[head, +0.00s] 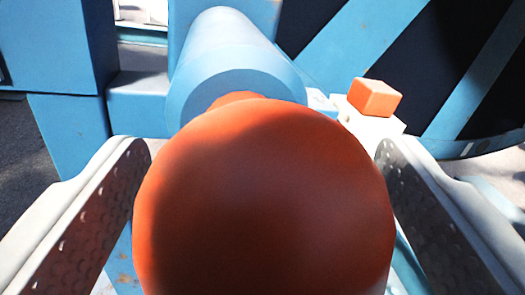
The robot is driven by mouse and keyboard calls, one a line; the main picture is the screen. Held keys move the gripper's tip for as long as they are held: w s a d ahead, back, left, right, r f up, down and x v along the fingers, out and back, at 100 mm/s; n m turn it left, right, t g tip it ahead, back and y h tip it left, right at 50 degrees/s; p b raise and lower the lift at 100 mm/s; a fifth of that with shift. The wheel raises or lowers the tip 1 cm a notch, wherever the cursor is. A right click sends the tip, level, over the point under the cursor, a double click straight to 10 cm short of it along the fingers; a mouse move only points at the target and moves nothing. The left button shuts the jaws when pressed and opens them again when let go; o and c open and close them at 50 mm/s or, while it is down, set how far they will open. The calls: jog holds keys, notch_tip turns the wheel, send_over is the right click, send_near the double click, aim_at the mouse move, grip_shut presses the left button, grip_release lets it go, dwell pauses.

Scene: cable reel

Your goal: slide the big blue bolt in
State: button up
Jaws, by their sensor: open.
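The big blue bolt (222,55) is a thick light-blue cylinder lying lengthwise away from me, in the upper middle of the head view. A large orange ball-shaped knob (265,200) is at its near end and fills the middle of the view. My gripper (262,160) is open, with one perforated pad on the left and one on the right of the knob. The left pad looks very close to the knob's edge; I cannot tell whether either pad touches. The knob hides the near part of the bolt, and the bolt's far end is unclear.
Blue blocks (58,50) stand to the left of the bolt. A small orange block (374,97) on a white piece sits to the right. Behind it is a large dark and blue reel (440,60). Dark floor (25,150) shows at the left edge.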

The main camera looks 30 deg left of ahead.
jog(key=c, duration=1.3)
jog(key=x, duration=0.3)
jog(key=s+a+x, duration=0.1)
jog(key=x, duration=0.5)
jog(key=shift+a, duration=0.4)
jog(key=shift+c, duration=0.2)
jog(key=shift+w+a+r, duration=0.1)
jog(key=shift+w+a, duration=0.25)
jog(key=shift+w, duration=0.05)
jog(key=o, duration=1.3)
jog(key=shift+w+a, duration=0.1)
jog(key=shift+a, duration=0.05)
jog(key=shift+o, duration=0.2)
jog(key=v, duration=1.7)
